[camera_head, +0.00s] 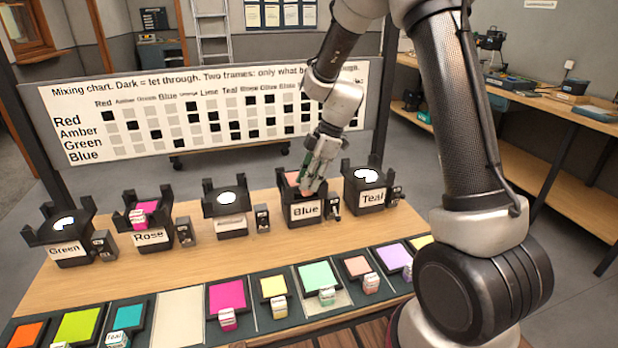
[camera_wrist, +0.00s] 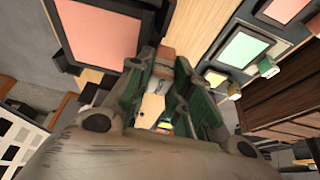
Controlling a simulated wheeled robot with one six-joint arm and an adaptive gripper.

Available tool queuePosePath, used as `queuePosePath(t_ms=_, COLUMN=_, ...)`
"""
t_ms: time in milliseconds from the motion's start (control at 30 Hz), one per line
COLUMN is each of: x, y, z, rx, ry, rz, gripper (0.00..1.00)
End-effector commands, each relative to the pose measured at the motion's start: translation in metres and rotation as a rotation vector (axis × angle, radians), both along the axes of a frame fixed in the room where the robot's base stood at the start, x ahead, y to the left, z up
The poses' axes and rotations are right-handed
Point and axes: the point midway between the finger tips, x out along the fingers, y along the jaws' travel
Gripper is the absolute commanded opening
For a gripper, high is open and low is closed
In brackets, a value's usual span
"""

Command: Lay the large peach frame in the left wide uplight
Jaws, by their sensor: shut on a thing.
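The large peach frame (camera_wrist: 98,30), a peach sheet with a dark border, lies at the top of the uplight labelled Blue (camera_head: 304,211). In the head view its peach sheet (camera_head: 292,178) shows between the uplight's dark posts, partly hidden by my gripper. My gripper (camera_head: 308,186) reaches down at the uplight's right side. In the wrist view my gripper (camera_wrist: 160,82) is shut on the frame's peach handle block (camera_wrist: 155,54). I cannot tell whether the frame is fully seated.
Uplights Green (camera_head: 68,250), Rose (camera_head: 150,238) and Teal (camera_head: 372,198) stand in the row; Rose holds a magenta frame (camera_head: 146,208). A front rack holds several coloured frames, including a smaller peach one (camera_head: 357,265). A mixing chart (camera_head: 200,110) stands behind.

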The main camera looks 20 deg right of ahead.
Motion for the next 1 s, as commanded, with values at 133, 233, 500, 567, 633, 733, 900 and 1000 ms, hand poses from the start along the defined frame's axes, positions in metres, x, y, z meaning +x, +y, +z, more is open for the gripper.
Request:
queuePosePath(t_ms=133, x=0.000, y=0.000, z=-0.004, rx=0.000, ry=0.000, rz=0.000, gripper=0.00)
queuePosePath(t_ms=233, x=0.000, y=0.000, z=-0.006, rx=0.000, ry=-0.001, rz=0.000, gripper=0.00)
queuePosePath(t_ms=500, x=0.000, y=0.000, z=-0.013, rx=0.000, ry=-0.001, rz=0.000, gripper=0.00)
queuePosePath(t_ms=567, x=0.000, y=0.000, z=-0.014, rx=0.000, ry=-0.001, rz=0.000, gripper=0.00)
queuePosePath(t_ms=633, x=0.000, y=0.000, z=-0.016, rx=0.000, ry=0.000, rz=-0.001, gripper=0.00)
queuePosePath(t_ms=733, x=0.000, y=0.000, z=-0.018, rx=0.000, ry=-0.001, rz=-0.001, gripper=0.25)
queuePosePath(t_ms=900, x=0.000, y=0.000, z=-0.018, rx=0.000, ry=-0.001, rz=0.000, gripper=0.46)
queuePosePath(t_ms=1000, x=0.000, y=0.000, z=-0.018, rx=0.000, ry=-0.001, rz=0.000, gripper=0.46)
